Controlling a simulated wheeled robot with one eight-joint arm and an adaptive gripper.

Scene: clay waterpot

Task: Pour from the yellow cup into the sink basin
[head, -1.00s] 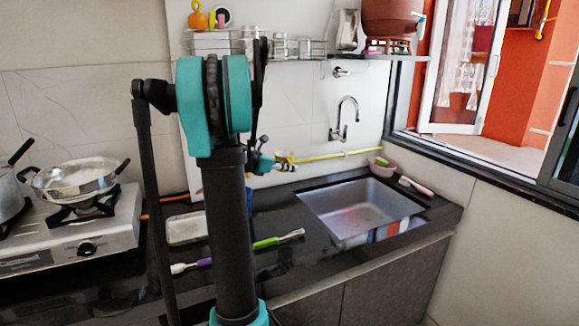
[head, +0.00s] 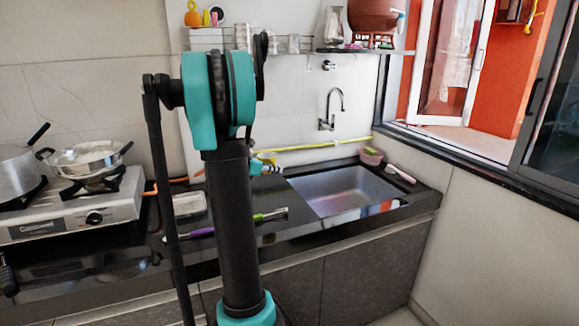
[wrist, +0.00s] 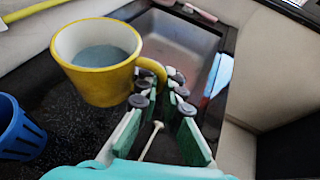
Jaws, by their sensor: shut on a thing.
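The yellow cup (wrist: 95,85) is upright in the wrist view, with greyish-blue contents visible inside. My gripper (wrist: 160,88) is shut on the cup's handle, at the cup's right side. The metal sink basin (wrist: 180,42) lies beyond the gripper in the wrist view, with the cup at its near left. In the head view the sink basin (head: 345,192) is set in the dark counter, right of my arm. My arm hides most of the gripper there, and I cannot clearly make out the cup in that view.
A blue cup (wrist: 20,132) stands left of the yellow cup. A faucet (head: 330,110) rises behind the basin. A green and purple brush (head: 265,216) lies on the counter. A stove (head: 80,205) with pots is at left.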

